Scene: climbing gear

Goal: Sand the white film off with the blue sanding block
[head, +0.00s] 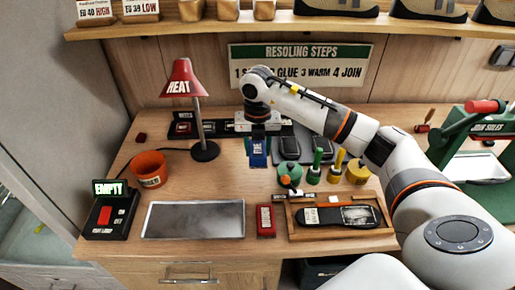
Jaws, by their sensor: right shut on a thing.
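My right gripper (258,137) is at the back middle of the table, its arm reaching in from the right. It is shut on the blue sanding block (258,158), which hangs below the fingers; its clearance above the table is hard to judge. A black sole (326,216) lies in a shallow wooden tray (342,236) at the front right, with a whitish film (358,215) over its right part. The block is well behind and to the left of the sole. My left gripper is not in view.
A red block (266,221) and a grey metal plate (194,219) lie left of the tray. Green and yellow pots (357,172) and upright-handled tools stand behind it. A red HEAT lamp (182,80), orange bucket (149,168) and green press (475,130) stand further out.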

